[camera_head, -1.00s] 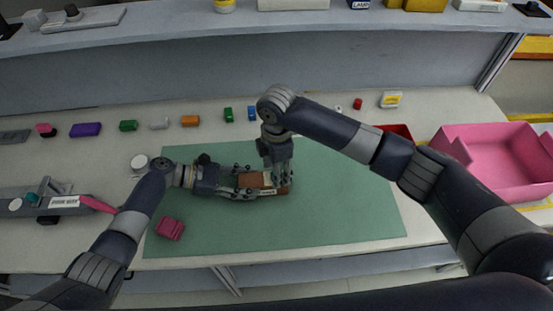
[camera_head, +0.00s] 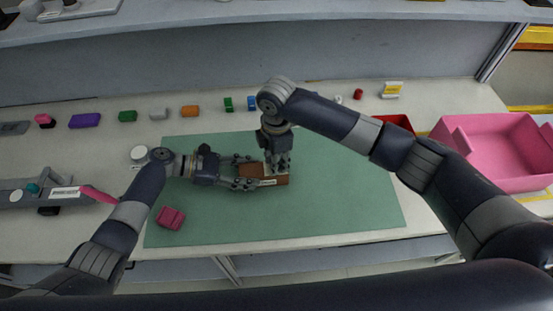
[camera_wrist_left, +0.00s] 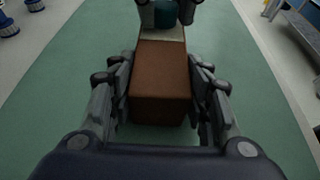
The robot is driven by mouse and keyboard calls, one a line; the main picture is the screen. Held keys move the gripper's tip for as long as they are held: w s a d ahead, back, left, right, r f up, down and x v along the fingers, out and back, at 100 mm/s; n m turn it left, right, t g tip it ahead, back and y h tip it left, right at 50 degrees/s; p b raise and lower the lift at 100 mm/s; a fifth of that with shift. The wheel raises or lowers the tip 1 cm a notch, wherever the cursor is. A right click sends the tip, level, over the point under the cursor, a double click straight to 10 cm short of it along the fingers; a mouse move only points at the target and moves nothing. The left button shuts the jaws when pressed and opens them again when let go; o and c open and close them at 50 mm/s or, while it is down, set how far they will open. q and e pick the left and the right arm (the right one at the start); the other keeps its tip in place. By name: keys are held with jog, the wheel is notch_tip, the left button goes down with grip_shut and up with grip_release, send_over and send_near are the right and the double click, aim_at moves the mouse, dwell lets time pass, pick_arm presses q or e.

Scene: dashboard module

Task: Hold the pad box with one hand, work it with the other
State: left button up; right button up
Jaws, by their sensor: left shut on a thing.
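The brown pad box (camera_head: 280,180) lies on the green mat, with a small white label on its near side. My left gripper (camera_head: 247,174) comes from the left and is shut on the box, with a finger along each long side. In the left wrist view the box (camera_wrist_left: 162,75) sits between those fingers, with a pale area at its far end and a teal round thing (camera_wrist_left: 165,13) there. My right gripper (camera_head: 278,167) points down at the box's right part. Its fingers show beside the teal thing; whether they grip it is unclear.
A magenta block (camera_head: 170,217) lies on the green mat (camera_head: 330,210) at left. Small coloured blocks line the back of the table. A pink bin (camera_head: 490,150) and a partly hidden red tray (camera_head: 397,122) are at right. A grey device (camera_head: 35,195) is at far left.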

jog(key=shift+r, duration=3)
pick_arm(q)
jog(key=o, duration=1.5)
jog(key=shift+a, duration=0.1)
jog(key=v, duration=1.1)
jog(key=shift+a+r, duration=0.2)
jog(key=shift+a, duration=0.15)
